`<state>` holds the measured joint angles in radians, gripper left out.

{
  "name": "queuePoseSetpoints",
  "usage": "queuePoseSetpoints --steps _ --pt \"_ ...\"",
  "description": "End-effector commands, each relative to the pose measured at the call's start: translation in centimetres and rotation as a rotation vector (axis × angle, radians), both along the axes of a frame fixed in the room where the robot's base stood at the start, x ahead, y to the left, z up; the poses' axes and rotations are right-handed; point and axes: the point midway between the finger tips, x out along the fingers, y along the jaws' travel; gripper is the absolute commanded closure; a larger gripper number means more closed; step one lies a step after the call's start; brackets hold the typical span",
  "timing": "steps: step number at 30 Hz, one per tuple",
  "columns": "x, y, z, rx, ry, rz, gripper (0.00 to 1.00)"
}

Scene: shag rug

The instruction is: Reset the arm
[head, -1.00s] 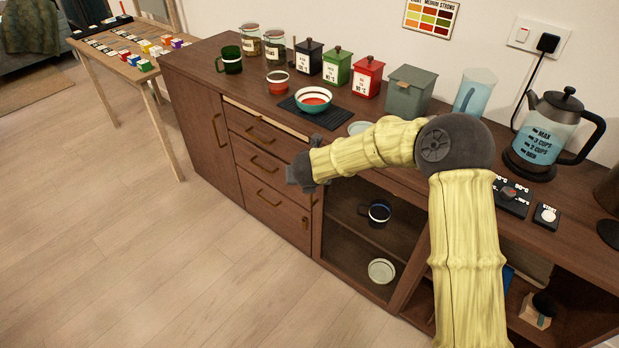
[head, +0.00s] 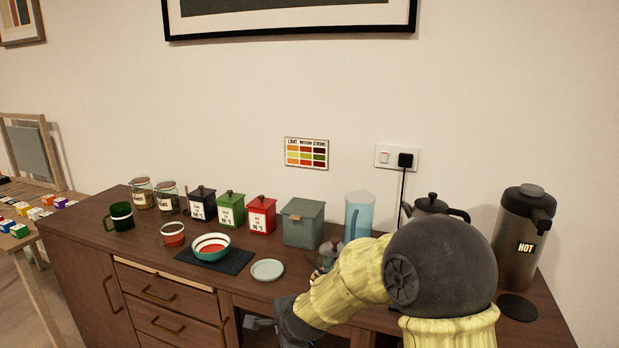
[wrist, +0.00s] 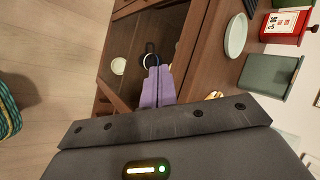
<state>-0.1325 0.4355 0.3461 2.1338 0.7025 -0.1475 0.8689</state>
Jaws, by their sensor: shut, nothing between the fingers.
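My arm, in a yellow sleeve with dark joints, shows in the head view in front of the sideboard (head: 75,247), bent at the elbow. My gripper (head: 262,323) is partly hidden there behind the wrist. In the wrist view the two purple fingers of my gripper (wrist: 157,85) lie together, shut and empty. They point toward the open lower compartment of the sideboard. A dark mug (wrist: 150,48) and a pale dish (wrist: 118,66) show inside that compartment, beyond the fingertips.
The sideboard top holds a pale saucer (head: 267,270), a bowl (head: 211,246) on a dark mat (head: 238,262), a red canister (head: 262,215), a grey-green box (head: 303,222), a blue pitcher (head: 358,215), a kettle (head: 430,205) and a flask (head: 522,240). Open floor (wrist: 60,60) lies beside the sideboard.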

Motion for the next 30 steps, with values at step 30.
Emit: queuePoseSetpoints --steps 30 --pt "-19.5 -21.9 6.6 -0.782 0.161 1.067 1.0"
